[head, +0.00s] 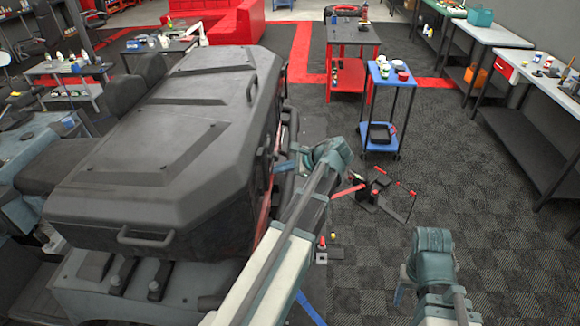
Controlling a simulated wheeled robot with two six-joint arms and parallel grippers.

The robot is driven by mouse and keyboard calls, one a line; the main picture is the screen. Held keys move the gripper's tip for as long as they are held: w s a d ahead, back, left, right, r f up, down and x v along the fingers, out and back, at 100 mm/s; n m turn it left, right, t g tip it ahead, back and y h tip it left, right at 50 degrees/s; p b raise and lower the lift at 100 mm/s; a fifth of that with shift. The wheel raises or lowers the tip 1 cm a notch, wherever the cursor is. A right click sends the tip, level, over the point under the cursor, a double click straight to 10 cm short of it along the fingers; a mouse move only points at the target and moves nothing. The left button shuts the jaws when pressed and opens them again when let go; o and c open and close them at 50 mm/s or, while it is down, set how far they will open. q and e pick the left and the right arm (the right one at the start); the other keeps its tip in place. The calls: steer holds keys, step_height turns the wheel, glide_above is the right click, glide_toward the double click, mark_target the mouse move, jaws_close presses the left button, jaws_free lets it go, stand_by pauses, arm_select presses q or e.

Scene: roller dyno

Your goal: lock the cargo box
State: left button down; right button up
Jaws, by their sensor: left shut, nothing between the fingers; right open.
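The cargo box (170,165) is a large dark grey box with a ribbed lid on the back of a vehicle, filling the left of the head view. Its lid looks down. A handle (148,237) is on its near end, and another handle (251,88) is on its right side. My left gripper (281,164) is shut and empty, close beside the box's right side; I cannot tell if it touches. Any latch there is too small or hidden to make out. My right gripper (399,291) is open and empty, low over the floor, well right of the box.
A red and black stand (366,190) lies on the floor right of my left gripper. A blue cart (391,75), a red table (350,35) and workbenches (540,70) stand further back and right.

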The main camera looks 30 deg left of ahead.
arm_select(q)
steer(key=shift+s+a+r, duration=0.1)
steer(key=shift+r, duration=0.3)
stand_by(0.3)
steer(key=shift+a+r, duration=0.1)
steer(key=shift+w+a+r, duration=0.2)
steer(key=shift+w+r, duration=0.05)
steer(key=shift+w, duration=0.35)
step_height(320, 180, down, 4)
steer(key=b, duration=0.3)
steer(key=w+p+v, duration=0.2)
steer(key=p+v, duration=0.4)
steer(key=v, duration=0.4)
steer(key=shift+a+r, duration=0.1)
